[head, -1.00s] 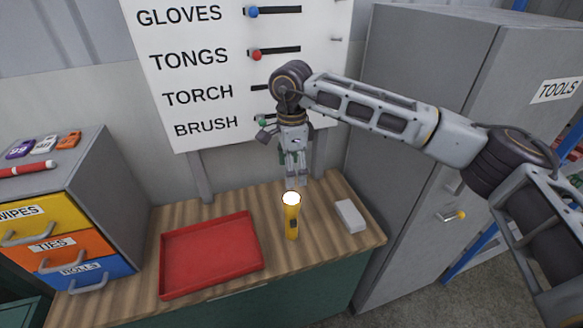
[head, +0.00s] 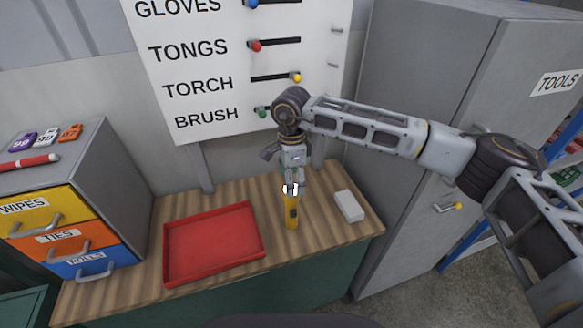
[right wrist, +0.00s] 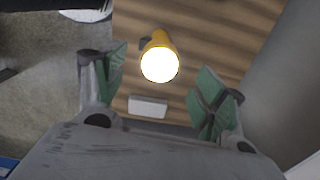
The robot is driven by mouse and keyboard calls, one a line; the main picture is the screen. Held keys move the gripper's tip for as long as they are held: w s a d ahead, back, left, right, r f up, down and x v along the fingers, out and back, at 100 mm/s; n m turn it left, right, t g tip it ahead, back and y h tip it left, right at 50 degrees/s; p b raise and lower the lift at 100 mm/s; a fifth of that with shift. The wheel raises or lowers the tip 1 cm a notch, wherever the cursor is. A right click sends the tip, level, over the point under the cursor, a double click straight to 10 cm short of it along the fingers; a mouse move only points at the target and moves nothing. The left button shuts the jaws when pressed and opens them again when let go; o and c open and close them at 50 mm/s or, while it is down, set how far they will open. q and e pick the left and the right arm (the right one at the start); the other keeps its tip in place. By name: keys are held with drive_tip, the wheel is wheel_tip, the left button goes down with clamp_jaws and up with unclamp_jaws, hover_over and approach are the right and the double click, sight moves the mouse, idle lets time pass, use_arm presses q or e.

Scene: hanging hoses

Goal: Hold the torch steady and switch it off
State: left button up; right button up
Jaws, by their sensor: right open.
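A yellow torch (head: 291,212) stands upright on the wooden worktop, lens up, with a dark switch patch on its side. Its lens glows, and in the right wrist view the lit torch (right wrist: 160,62) shows from above between the fingers. My right gripper (head: 292,185) points down just above the torch head, partly covering the lens in the head view. Its green-padded fingers (right wrist: 160,88) are spread apart, with gaps on both sides of the torch. My left gripper is not in view.
A red tray (head: 213,244) lies left of the torch, and a small white block (head: 349,206) lies right of it. A drawer unit (head: 55,205) stands at left. A labelled board (head: 215,60) with sliders rises behind. A grey cabinet (head: 430,90) stands at right.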

sight(291, 209)
drive_tip(key=shift+f+p, duration=0.7)
drive_tip(key=shift+f, duration=2.7)
drive_tip(key=c, duration=1.2)
